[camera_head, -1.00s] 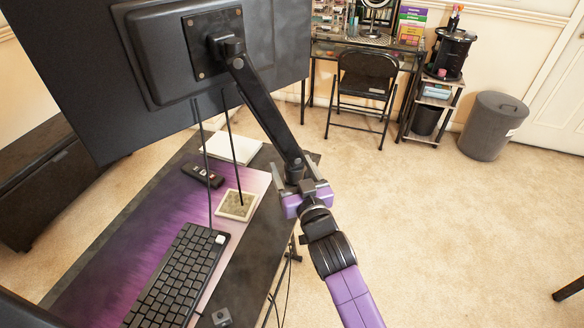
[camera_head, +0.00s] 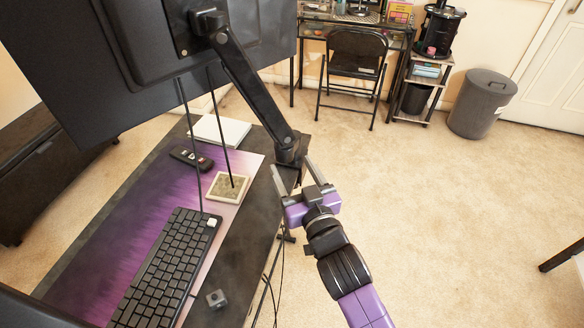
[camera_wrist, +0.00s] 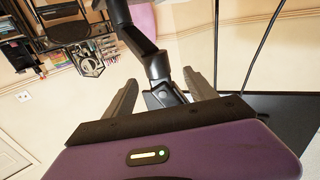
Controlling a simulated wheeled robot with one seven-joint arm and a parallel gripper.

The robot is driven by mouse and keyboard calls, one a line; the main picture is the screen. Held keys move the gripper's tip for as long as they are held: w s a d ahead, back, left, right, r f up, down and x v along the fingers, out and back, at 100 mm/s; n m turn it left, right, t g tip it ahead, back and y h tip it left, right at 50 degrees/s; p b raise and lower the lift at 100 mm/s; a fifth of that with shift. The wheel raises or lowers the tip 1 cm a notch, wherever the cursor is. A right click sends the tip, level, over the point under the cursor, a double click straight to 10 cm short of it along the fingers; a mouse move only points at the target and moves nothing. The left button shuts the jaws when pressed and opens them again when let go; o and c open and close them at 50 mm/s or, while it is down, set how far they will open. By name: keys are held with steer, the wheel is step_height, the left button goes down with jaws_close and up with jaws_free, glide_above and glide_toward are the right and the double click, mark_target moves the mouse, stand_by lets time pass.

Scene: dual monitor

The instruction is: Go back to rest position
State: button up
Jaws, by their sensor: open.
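My gripper (camera_head: 296,180) is open at the right edge of the desk (camera_head: 232,262) in the head view. Its two grey fingers point toward the base of the black monitor arm (camera_head: 255,90). In the wrist view the fingers of my gripper (camera_wrist: 158,92) are spread, with the monitor arm's base (camera_wrist: 163,95) showing between them. I cannot tell whether the fingers touch it. Nothing is held. My purple and black arm reaches up from the bottom right of the head view.
A large monitor (camera_head: 110,70) hangs over the desk. A keyboard (camera_head: 165,270), coaster (camera_head: 228,187), remote (camera_head: 192,158) and white book (camera_head: 220,131) lie on it. A folding chair (camera_head: 354,70) and grey bin (camera_head: 482,103) stand behind.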

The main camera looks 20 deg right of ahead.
steer(key=shift+a+r, duration=0.1)
steer(key=shift+r, duration=0.25)
steer(key=shift+s+a+r+n+t+y, duration=0.1)
steer(key=shift+a+r+n+t+y, duration=0.1)
steer(key=shift+r, duration=0.3)
steer(key=shift+a+r+n+t+y, duration=0.1)
steer(key=shift+r+n+t, duration=0.1)
steer(key=shift+r, duration=0.25)
steer(key=s+d+f+g+p, duration=0.1)
steer(key=s+d+g, duration=0.1)
steer(key=s, duration=1.8)
steer(key=s+d+g+p, duration=0.1)
steer(key=s+d+g, duration=0.1)
steer(key=s, duration=1.8)
steer(key=shift+s+f+m+p, duration=0.25)
steer(key=shift+f+m+p, duration=0.1)
steer(key=shift+m, duration=0.05)
